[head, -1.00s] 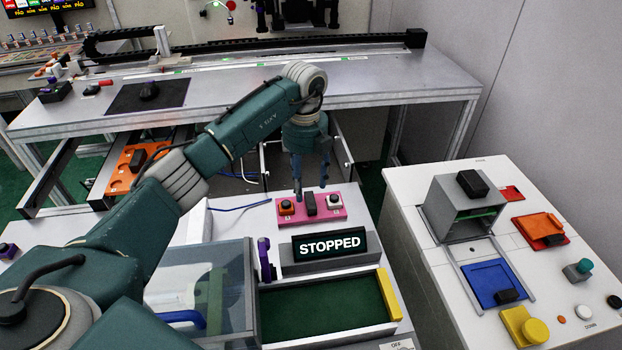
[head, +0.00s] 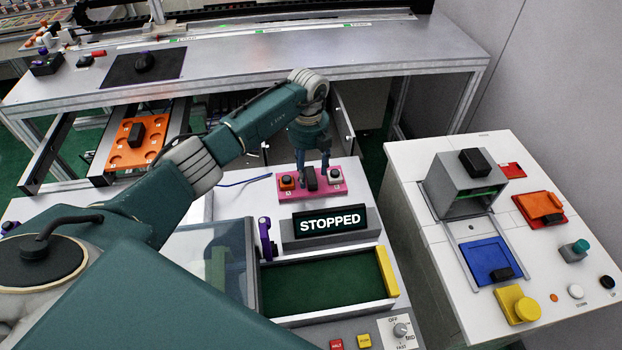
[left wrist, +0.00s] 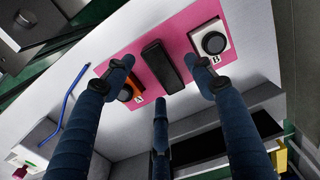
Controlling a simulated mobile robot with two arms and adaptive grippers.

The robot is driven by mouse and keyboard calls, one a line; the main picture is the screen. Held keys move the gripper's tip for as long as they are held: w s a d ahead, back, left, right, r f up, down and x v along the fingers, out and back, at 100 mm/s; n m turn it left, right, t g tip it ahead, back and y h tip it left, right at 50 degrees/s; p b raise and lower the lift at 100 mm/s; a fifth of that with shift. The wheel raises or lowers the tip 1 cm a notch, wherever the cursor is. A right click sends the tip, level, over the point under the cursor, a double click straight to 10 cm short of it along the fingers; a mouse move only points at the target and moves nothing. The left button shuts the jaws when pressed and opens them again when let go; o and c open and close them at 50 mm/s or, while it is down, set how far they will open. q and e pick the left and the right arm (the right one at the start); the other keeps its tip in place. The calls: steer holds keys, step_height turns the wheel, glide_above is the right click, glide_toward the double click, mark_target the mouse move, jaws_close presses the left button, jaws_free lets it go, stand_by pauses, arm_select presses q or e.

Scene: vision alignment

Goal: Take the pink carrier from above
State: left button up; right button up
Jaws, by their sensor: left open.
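The pink carrier (head: 296,194) lies on the white bench top behind the STOPPED display. It bears an orange block (head: 287,182), a black upright handle (head: 311,178) in the middle and a white block (head: 334,176). My left gripper (head: 313,167) points down over the carrier, open, its fingers close around the handle. In the left wrist view the fingers (left wrist: 160,78) are spread on either side of the black handle (left wrist: 162,66), above the pink plate (left wrist: 140,68). One fingertip partly hides the orange block. Contact cannot be told. My right gripper is not in view.
The STOPPED display (head: 330,221) stands just in front of the carrier, with a green-floored tray (head: 328,283) before it. A purple clamp (head: 265,237) stands at left. A blue cable (head: 245,183) lies left of the carrier. A white console (head: 425,205) stands at right.

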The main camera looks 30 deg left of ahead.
arm_select(q)
steer(key=shift+f, duration=0.7)
jaws_close()
steer(key=shift+r, duration=0.1)
steer(key=shift+w, duration=0.1)
